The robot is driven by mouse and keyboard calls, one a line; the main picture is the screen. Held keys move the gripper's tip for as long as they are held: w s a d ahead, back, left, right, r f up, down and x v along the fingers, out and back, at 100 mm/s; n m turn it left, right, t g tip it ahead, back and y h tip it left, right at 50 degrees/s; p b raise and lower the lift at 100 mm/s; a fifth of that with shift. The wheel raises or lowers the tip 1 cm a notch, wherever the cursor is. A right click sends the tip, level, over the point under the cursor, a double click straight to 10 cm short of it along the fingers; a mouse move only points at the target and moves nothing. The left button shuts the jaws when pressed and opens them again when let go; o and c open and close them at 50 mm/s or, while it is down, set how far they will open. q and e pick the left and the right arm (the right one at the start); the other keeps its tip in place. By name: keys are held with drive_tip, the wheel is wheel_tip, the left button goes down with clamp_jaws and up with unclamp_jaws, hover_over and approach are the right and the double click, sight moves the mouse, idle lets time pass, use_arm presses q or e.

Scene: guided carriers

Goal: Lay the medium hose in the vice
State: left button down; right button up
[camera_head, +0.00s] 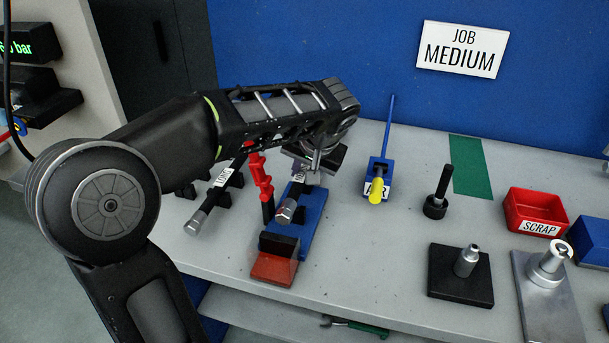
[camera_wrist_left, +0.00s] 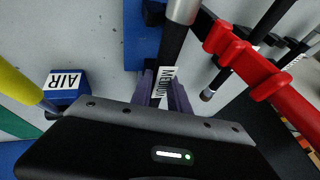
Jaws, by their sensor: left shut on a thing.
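My left gripper (camera_head: 312,167) is shut on the medium hose (camera_head: 291,203), a dark tube with a silver end. In the left wrist view, the purple-grey fingers (camera_wrist_left: 164,92) grip the hose (camera_wrist_left: 172,45) at its white MEDIUM label. The vice has a blue base (camera_head: 312,232) and a red and black jaw block (camera_head: 275,262) near the bench front. The hose's silver end is over the blue base; I cannot tell whether it touches. The gripper hides the hose's far part. My right gripper is not in view.
Another labelled hose (camera_head: 208,205) lies on black rests to the left. A red upright part (camera_head: 262,182) stands close beside the held hose. A blue AIR block with a yellow tip (camera_head: 377,187) stands right. Further right are a black stand (camera_head: 460,280) and red SCRAP bin (camera_head: 535,208).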

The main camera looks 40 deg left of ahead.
use_arm(q)
drive_tip(key=shift+f, duration=0.65)
drive_tip(key=shift+f+b, duration=0.45)
drive_tip(key=shift+b, duration=0.05)
drive_tip(key=c, duration=1.3)
unclamp_jaws()
drive_tip(key=shift+o, duration=0.2)
drive_tip(key=shift+d+r+p, duration=0.1)
drive_tip(key=shift+r+p, duration=0.45)
drive_tip(key=shift+r, duration=0.15)
drive_tip(key=v, duration=1.1)
drive_tip(key=shift+d, duration=0.2)
drive_tip(key=shift+s+r, duration=0.1)
drive_tip(key=shift+r, duration=0.05)
